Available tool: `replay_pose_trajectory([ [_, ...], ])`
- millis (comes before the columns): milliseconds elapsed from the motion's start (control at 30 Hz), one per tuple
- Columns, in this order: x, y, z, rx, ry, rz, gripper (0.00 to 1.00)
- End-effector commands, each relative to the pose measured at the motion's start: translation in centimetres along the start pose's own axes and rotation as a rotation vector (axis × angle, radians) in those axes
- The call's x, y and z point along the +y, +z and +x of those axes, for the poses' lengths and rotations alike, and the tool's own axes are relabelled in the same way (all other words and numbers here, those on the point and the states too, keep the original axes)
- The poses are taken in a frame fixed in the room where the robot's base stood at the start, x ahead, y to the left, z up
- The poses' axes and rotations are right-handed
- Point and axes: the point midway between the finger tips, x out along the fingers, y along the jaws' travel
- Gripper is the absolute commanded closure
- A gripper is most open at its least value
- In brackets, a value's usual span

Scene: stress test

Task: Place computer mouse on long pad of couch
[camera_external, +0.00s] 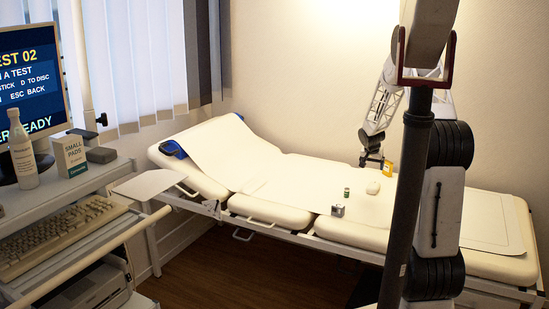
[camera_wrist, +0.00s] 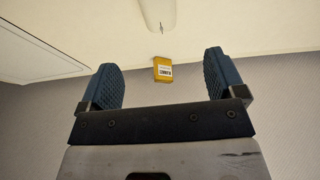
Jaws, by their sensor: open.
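A small white rounded object that looks like the computer mouse (camera_external: 373,187) lies on the cream couch pad (camera_external: 300,175). In the wrist view a white rounded object (camera_wrist: 158,12) is cut off by the top edge, likely the same mouse. My gripper (camera_external: 371,160) is over the wall side of the couch, behind the mouse in the external view. In the wrist view my gripper (camera_wrist: 160,60) has its two blue fingers wide apart with nothing held. A yellow box (camera_wrist: 162,69) appears in the gap between them, beyond the fingertips.
The yellow box (camera_external: 389,169), a green can-like item (camera_external: 347,192) and a small metallic cube (camera_external: 338,210) stand near the mouse. The raised backrest (camera_external: 215,150) is at left. A pale sheet (camera_external: 490,222) covers the right end. A keyboard (camera_external: 60,236) is on the desk.

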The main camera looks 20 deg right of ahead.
Motion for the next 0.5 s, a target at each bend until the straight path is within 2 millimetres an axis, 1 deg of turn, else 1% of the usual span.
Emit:
replay_pose_trajectory([
  [33,-0.1,0.3,-1.5,0.001,-0.001,-0.010,0.11],
  [167,-0.2,1.5,-5.6,-0.003,-0.004,-0.043,0.11],
  [200,-0.2,2.0,-6.9,-0.005,-0.005,-0.056,0.11],
  [267,-0.2,2.9,-9.0,-0.008,-0.007,-0.075,0.11],
  [300,-0.2,3.4,-10.5,-0.010,-0.009,-0.086,0.11],
  [467,0.1,6.0,-15.7,-0.020,-0.016,-0.138,0.11],
  [500,0.2,6.6,-17.1,-0.022,-0.018,-0.151,0.11],
])
